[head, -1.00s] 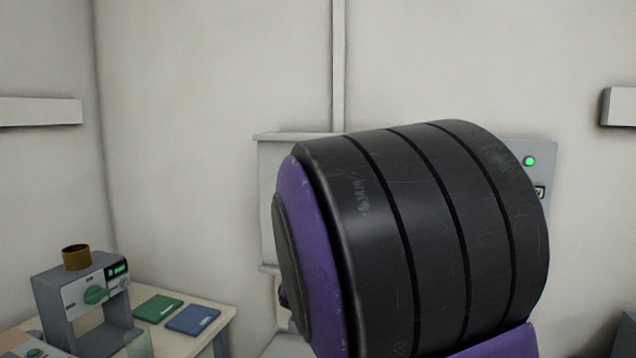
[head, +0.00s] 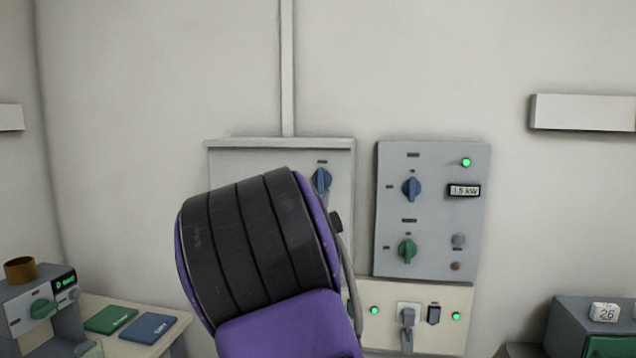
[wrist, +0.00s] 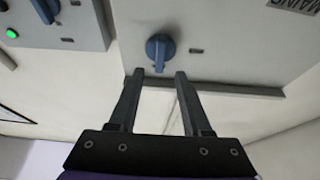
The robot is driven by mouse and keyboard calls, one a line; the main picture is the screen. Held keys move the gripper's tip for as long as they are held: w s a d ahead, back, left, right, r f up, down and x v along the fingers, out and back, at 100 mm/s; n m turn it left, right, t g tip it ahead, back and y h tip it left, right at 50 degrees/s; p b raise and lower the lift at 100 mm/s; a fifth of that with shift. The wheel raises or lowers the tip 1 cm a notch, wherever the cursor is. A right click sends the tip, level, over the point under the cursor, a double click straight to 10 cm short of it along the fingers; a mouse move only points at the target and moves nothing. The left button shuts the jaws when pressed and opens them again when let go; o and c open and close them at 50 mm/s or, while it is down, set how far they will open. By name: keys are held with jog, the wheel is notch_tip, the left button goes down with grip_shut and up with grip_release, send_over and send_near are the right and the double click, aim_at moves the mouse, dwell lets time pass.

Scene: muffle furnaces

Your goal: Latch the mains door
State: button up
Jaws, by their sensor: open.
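The mains door (head: 235,160) is a grey panel on the wall, left of centre in the head view, and my arm hides much of it. It looks flush, but I cannot be sure it is fully closed. Its blue latch knob (head: 321,180) is near its right edge. The wrist view appears upside down and shows the door (wrist: 240,45) with a partly cut-off MAINS label, and the knob (wrist: 160,50) with its grip roughly upright. My gripper (wrist: 160,75) is open and empty, its fingertips just short of the knob, one to each side in the picture.
A second grey panel (head: 430,220) with a blue knob (head: 412,188), a green knob (head: 407,251) and a kW display is close on the right. A cream socket panel (head: 440,335) is below. A table (head: 180,335) with two booklets stands lower left.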

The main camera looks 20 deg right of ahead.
aim_at(320, 180)
jog(key=x, duration=0.6)
jog(key=shift+p, duration=0.35)
grip_shut()
